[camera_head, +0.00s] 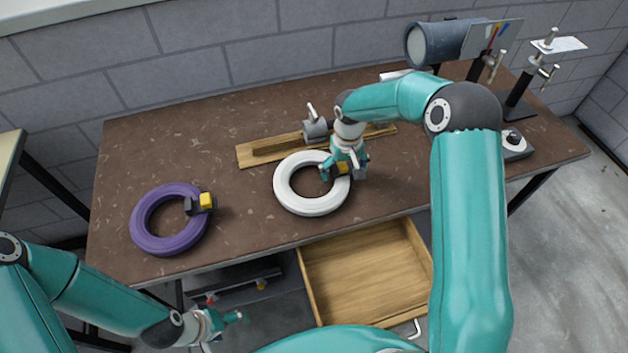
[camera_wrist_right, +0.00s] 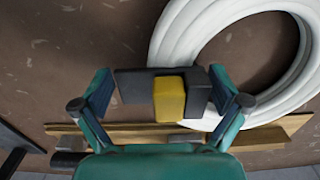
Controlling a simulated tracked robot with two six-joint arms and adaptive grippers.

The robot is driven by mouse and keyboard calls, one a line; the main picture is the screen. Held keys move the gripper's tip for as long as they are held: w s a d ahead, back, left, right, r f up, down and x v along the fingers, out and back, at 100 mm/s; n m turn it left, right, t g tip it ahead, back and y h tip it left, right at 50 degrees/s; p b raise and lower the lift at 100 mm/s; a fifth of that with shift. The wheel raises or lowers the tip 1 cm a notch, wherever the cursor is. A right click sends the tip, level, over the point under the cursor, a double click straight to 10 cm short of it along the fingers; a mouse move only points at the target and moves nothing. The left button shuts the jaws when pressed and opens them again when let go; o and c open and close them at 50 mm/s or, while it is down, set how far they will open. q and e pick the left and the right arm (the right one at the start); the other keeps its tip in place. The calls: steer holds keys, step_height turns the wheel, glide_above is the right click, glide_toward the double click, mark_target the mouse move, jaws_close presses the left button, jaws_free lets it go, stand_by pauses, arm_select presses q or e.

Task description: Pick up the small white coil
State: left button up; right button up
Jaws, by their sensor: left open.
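Part of the coil and clip is hidden behind the gripper. My left gripper (camera_head: 224,323) is open and empty, low in front of the table.
A purple coil (camera_head: 142,220) with a similar clip lies at the left. A wooden bar (camera_head: 255,153) with a metal clamp (camera_head: 316,127) lies behind the white coil. An open wooden drawer (camera_head: 365,275) juts out below the front edge. Metal stands fill the back right.

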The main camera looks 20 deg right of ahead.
steer(key=c, duration=1.5)
steer(key=shift+w+r, duration=0.1)
steer(key=shift+r, duration=0.1)
